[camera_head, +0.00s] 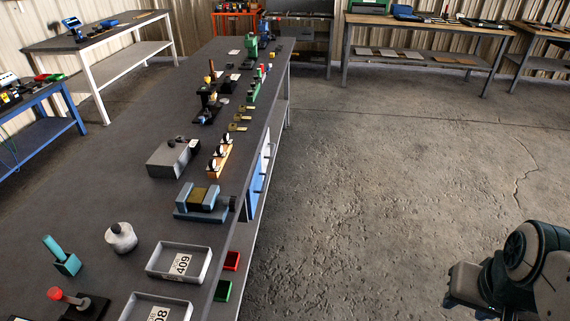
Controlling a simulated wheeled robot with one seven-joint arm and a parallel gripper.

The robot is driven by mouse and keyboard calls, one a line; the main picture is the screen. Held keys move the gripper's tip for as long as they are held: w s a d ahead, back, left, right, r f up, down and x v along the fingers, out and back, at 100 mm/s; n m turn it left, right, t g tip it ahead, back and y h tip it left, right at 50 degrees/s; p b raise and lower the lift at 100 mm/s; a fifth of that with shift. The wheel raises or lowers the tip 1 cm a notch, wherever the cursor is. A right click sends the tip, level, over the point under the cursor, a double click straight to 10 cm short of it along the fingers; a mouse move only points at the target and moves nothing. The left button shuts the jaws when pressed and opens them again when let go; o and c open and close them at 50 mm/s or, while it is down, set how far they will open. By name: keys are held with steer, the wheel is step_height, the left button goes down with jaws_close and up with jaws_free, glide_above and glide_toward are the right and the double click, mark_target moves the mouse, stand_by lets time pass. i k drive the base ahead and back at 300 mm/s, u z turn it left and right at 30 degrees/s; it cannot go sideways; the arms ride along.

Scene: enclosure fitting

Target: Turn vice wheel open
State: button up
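A small blue-grey vice (184,207) sits on the long dark bench near its right edge. A brass-coloured block (204,198) lies between its jaws. A small dark part (233,203) at the vice's right end, by the bench edge, may be its wheel; it is too small to tell its shape or turn. My arm is at the bottom right, over the floor, well apart from the vice.
On the long bench (120,190), two grey trays (205,262) (135,310) stand in front of the vice, with a grey box (174,158) behind it. Red (231,261) and green (223,291) bins hang at the bench edge. The concrete floor to the right is clear.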

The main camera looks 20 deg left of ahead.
mark_target(233, 202)
steer(key=u, duration=0.15)
steer(key=i, duration=0.6)
steer(key=u, duration=0.75)
steer(key=i, duration=0.4)
steer(key=u, duration=0.45)
